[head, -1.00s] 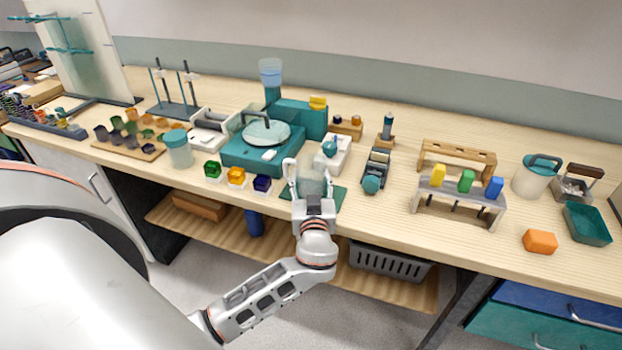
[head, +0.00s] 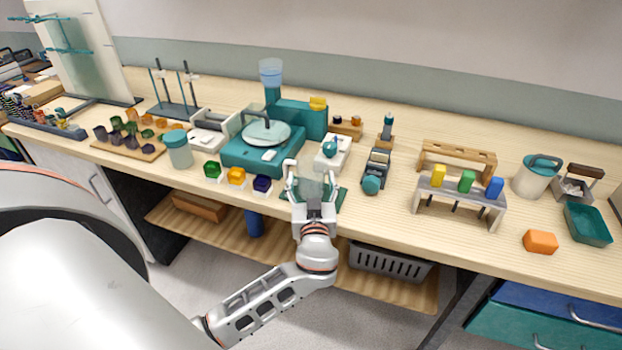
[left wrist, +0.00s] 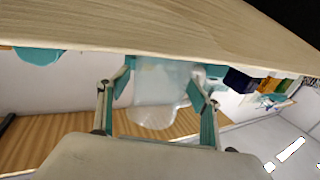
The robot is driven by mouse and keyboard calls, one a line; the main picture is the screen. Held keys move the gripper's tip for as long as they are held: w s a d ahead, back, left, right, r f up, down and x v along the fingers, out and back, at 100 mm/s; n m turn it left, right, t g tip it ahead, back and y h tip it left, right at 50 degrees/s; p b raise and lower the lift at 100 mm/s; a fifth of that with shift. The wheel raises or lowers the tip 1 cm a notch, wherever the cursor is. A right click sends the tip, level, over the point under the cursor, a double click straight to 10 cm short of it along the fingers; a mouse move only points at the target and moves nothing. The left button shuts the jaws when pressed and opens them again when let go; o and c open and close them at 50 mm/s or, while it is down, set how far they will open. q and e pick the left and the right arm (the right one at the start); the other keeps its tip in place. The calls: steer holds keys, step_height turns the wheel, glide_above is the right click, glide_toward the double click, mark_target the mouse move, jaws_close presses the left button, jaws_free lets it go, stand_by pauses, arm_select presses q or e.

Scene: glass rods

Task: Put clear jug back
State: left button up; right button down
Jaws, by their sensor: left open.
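The clear jug (head: 312,186) is a pale, see-through vessel on the green mat (head: 341,199) near the table's front edge. My left gripper (head: 314,178) is open, with its fingers on either side of the jug. In the left wrist view, the jug (left wrist: 156,92) shows between the two spread fingers of my left gripper (left wrist: 161,80). Part of the jug is hidden behind the gripper in the head view. I cannot tell whether a finger touches it. My right gripper is not in view.
Green, orange and dark blue cubes (head: 236,177) stand left of the mat. A white device (head: 334,150) stands behind it, and a teal-ended tool (head: 372,180) lies to the right. A rack with coloured blocks (head: 460,195) stands farther right. Bare table lies between tool and rack.

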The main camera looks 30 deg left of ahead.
arm_select(q)
steer(key=b+v, duration=0.2)
steer(key=v, duration=0.9)
steer(key=shift+s+f, duration=0.1)
